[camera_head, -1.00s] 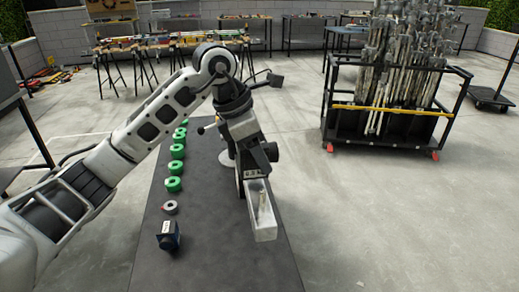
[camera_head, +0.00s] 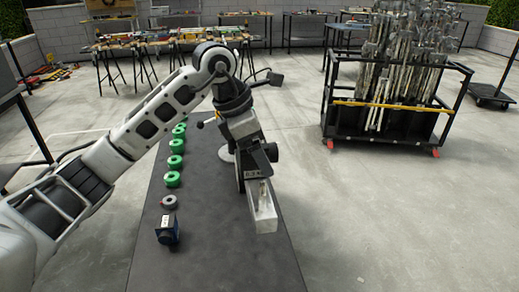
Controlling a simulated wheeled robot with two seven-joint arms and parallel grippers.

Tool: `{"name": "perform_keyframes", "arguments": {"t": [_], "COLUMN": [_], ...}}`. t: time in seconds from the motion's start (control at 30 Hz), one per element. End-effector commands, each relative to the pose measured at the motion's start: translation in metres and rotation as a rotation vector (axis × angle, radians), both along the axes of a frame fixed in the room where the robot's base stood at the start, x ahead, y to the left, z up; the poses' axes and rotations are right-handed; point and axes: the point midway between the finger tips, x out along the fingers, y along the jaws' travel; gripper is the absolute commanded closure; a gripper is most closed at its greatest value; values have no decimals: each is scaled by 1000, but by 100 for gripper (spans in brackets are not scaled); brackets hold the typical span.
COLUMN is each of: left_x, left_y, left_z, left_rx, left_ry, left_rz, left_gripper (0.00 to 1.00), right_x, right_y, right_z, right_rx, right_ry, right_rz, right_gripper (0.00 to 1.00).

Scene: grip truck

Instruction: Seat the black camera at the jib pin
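A dark boxy unit with a pale label on top (camera_head: 167,230) stands at the near left of the dark table; it may be the black camera, but I cannot be sure. A jib-like assembly stands mid-table, with a pale open-topped box (camera_head: 263,210) at its near end and a dark block carrying a round knob (camera_head: 271,153) above it. I cannot make out the jib pin. My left arm reaches in from the left, and its gripper (camera_head: 252,160) is over this assembly. The fingers blend with the dark parts, so their opening is unclear. My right gripper is out of view.
Green rolls (camera_head: 173,179) and a grey ring (camera_head: 169,202) line the left side of the dark table (camera_head: 215,255). A black cart of metal stands (camera_head: 385,120) is at the right. Tool-covered tables stand behind. Floor at the near right is clear.

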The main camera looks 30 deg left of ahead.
Motion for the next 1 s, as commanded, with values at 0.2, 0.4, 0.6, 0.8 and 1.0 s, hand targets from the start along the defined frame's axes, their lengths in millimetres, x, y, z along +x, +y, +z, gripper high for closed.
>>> {"name": "perform_keyframes", "arguments": {"t": [0.2,0.4,0.6,0.8,1.0], "left_x": [0,-4,-14,-26,-34], "left_y": [0,7,21,35,46], "left_z": [-1,18,61,105,137], "left_rx": [2,2,2,0,1], "left_ry": [3,-3,-6,-4,-3], "left_rz": [1,2,2,2,2], "left_gripper": [24,24,24,24,24], "right_x": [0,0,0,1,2], "right_y": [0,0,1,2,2], "right_z": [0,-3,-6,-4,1], "right_rx": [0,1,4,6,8], "right_ry": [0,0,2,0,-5], "right_rz": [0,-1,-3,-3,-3], "right_gripper": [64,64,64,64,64]}}
